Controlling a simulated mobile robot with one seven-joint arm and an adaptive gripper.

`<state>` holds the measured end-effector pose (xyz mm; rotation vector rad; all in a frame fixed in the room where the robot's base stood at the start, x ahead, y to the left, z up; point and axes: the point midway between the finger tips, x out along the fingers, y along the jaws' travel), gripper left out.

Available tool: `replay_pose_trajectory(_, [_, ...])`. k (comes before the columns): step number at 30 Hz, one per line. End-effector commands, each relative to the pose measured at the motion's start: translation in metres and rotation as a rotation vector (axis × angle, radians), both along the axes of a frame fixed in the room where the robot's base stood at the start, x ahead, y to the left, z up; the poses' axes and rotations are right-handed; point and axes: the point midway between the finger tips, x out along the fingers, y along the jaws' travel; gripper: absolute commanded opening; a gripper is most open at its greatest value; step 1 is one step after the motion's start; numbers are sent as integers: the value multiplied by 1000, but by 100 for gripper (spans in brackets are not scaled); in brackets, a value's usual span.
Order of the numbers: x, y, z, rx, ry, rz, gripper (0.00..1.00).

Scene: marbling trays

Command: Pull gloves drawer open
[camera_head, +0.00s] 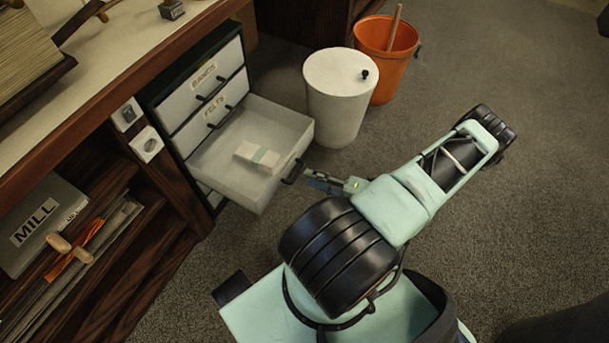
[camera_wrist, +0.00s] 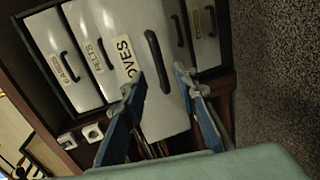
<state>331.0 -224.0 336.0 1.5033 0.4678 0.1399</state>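The gloves drawer (camera_head: 223,173) is the third one down in the cabinet. It stands pulled well out, with a pale banded stack lying inside. Its white front (camera_wrist: 165,115), with a label partly hidden to "OVES", fills the middle of the wrist view. The dark bar handle (camera_wrist: 157,62) is on this front, and it also shows in the head view (camera_head: 293,172). My gripper (camera_wrist: 158,80) is open, with blue fingers apart on either side of the handle's near end. No firm grip on the handle shows. In the head view my gripper (camera_head: 325,182) is just right of the handle.
The shut drawers marked BANDS (camera_head: 200,88) and FELTS (camera_head: 212,110) are above. A white lidded bin (camera_head: 335,105) and an orange bucket (camera_head: 388,62) stand behind the open drawer. A wooden shelf unit is at left. Grey carpet at right is clear.

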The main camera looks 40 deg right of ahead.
Motion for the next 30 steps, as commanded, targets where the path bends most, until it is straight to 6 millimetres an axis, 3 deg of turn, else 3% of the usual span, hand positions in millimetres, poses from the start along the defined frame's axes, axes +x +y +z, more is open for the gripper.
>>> replay_pose_trajectory(7, [-25, -11, 6, 0, 0, 0, 27])
replay_pose_trajectory(26, [-27, -11, 7, -3, 4, 7, 27])
replay_pose_trajectory(30, [-32, -6, 10, -65, 72, 105, 27])
